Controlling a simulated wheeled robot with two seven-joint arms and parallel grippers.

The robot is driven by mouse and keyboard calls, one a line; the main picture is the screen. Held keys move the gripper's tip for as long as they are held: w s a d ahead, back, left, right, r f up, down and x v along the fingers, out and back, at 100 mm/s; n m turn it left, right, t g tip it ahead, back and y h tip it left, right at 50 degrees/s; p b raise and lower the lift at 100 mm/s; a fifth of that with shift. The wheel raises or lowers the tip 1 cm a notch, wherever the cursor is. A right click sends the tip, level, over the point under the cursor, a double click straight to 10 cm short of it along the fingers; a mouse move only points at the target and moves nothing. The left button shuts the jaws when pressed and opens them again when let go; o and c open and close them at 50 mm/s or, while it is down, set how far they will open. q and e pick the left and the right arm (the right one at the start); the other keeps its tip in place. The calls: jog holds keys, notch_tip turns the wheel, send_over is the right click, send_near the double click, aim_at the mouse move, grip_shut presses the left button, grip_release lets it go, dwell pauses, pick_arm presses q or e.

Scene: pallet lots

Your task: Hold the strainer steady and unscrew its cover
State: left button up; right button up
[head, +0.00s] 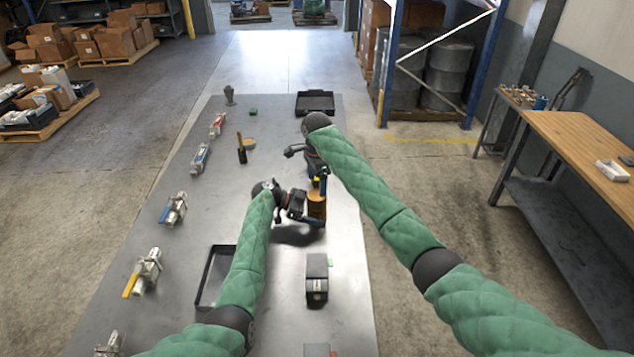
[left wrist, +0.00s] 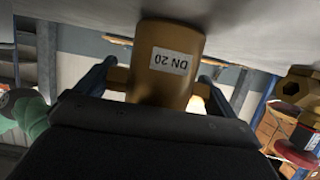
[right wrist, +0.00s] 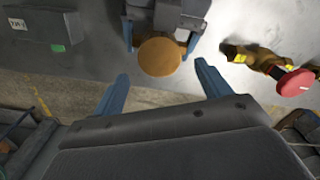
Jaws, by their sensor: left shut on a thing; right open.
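The strainer (head: 316,204) is a brass-coloured body on the right part of the grey table. In the left wrist view the strainer (left wrist: 168,55) carries a "DN 20" label, upside down in the picture. My left gripper (head: 301,208) is shut on it from the left. In the right wrist view a round, plain brass face (right wrist: 160,57), perhaps its cover, points toward the camera. My right gripper (right wrist: 162,88) is open, its blue fingers apart on either side of that face and short of it.
A brass valve with a red knob (right wrist: 272,65) stands close beside the strainer. A grey box (head: 317,278) and a black tray (head: 207,280) lie nearer. Several valves, one a yellow-handled valve (head: 147,272), line the left edge. Another black tray (head: 315,103) is at the far end.

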aim_at(317, 194)
notch_tip(317, 194, down, 7)
jog(key=shift+f, duration=0.2)
dwell(0.3)
jog(key=c, duration=1)
jog(key=shift+n, duration=1.8)
jog(key=o, duration=1.1)
jog(key=shift+r, duration=0.15)
